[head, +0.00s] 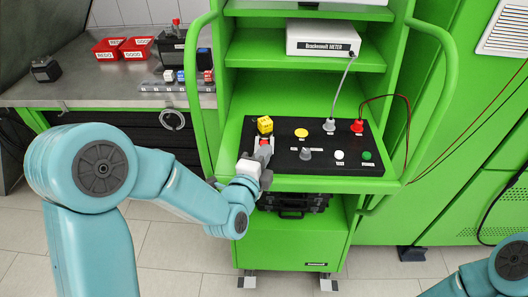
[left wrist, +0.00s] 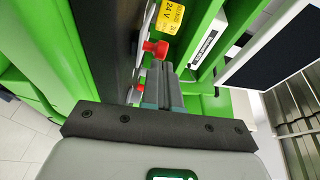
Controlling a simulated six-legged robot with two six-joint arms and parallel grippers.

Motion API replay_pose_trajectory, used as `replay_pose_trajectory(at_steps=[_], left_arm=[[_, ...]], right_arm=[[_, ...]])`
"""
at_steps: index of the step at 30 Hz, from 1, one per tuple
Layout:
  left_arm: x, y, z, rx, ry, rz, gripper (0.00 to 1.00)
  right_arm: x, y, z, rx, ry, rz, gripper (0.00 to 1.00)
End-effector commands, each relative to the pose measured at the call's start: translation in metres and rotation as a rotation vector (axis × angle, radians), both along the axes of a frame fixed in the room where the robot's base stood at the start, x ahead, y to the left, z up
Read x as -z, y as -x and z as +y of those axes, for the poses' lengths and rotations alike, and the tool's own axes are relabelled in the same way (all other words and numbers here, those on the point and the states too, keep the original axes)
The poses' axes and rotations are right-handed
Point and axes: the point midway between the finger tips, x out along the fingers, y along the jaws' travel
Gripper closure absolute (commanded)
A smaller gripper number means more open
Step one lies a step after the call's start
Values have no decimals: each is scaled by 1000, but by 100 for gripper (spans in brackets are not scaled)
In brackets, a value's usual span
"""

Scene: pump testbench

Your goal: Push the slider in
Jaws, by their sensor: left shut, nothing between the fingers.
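The black control panel (head: 330,167) lies on the green bench shelf. A small red part (head: 264,142), possibly the slider's knob, sits at its left side just below a yellow block (head: 265,125). My left gripper (head: 263,151) is shut and empty, with its fingertips close to this red part. In the left wrist view, the closed fingers (left wrist: 162,85) point at a red knob (left wrist: 156,48) beside the yellow 24 V block (left wrist: 171,15). I cannot tell whether they touch. My right gripper is out of view.
The panel also carries a yellow button (head: 301,132), a grey knob (head: 305,154), a white button (head: 339,155), a green button (head: 366,156) and a red plug (head: 357,126) with a cable. Green handle bars rise on both sides. A grey table (head: 90,85) stands at left.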

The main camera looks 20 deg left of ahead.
Motion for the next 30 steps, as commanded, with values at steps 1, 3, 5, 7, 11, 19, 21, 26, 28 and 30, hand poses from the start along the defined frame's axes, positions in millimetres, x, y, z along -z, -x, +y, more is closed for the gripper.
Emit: replay_pose_trajectory(at_steps=[1, 3, 5, 7, 11, 19, 21, 26, 28, 30], left_arm=[[0, 0, 0, 0, 0, 0, 100], [0, 0, 0, 0, 0, 0, 100], [0, 0, 0, -1, 0, 1, 100], [2, -5, 1, -2, 0, -1, 100], [4, -24, 7, -3, 1, -3, 100], [0, -37, 11, -2, 0, 0, 100], [-1, -37, 11, -3, 0, -1, 100], [-1, -37, 11, -3, 0, -2, 100], [-1, -38, 12, -3, 0, -3, 100], [-1, -38, 12, -3, 0, -4, 100]], right_arm=[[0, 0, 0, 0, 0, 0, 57], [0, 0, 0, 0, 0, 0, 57], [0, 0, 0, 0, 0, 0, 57], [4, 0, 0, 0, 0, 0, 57], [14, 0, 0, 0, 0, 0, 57], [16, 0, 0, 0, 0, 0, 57], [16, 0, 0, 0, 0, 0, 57], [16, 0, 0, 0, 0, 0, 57], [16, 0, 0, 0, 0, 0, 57], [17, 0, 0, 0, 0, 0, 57]])
